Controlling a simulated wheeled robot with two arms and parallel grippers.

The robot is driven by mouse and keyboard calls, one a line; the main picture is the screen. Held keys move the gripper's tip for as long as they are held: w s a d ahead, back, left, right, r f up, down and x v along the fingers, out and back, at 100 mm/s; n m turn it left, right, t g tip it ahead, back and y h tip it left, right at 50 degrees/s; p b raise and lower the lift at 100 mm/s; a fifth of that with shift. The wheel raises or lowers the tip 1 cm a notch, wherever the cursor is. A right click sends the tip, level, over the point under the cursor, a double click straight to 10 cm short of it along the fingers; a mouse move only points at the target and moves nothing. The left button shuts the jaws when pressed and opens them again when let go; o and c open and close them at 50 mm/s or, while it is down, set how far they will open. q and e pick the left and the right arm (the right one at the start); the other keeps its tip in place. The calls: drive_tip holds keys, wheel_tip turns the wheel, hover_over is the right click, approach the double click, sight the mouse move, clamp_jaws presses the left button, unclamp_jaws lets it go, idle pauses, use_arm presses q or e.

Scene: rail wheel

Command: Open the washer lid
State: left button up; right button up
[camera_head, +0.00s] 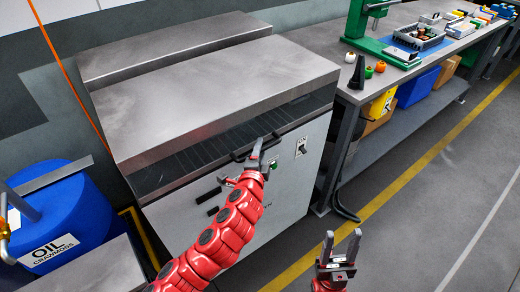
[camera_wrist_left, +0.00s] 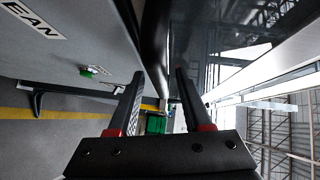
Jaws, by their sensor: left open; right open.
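The washer is a grey cabinet (camera_head: 295,185) with a brushed-steel lid (camera_head: 215,85) on top. A dark slotted band (camera_head: 185,165) shows under the lid's front edge. My left gripper (camera_head: 252,160) is at the upper front of the cabinet, below the lid edge, by a dark handle-like bar. In the left wrist view its fingers (camera_wrist_left: 160,78) are apart, and a dark rounded bar (camera_wrist_left: 155,40) runs between them in the picture; I cannot tell whether they touch it. My right gripper (camera_head: 341,244) is open and empty over the floor, right of the washer.
A blue oil drum (camera_head: 65,215) stands left of the washer. A workbench (camera_head: 400,75) with a green press (camera_head: 362,25), trays and small parts stands on the right. A switch (camera_head: 301,148) and a green button (camera_head: 274,163) are on the washer front. The floor at right is clear.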

use_arm(q)
drive_tip(key=shift+w, duration=0.1)
drive_tip(key=shift+c, duration=0.2)
clamp_jaws()
idle(1.3)
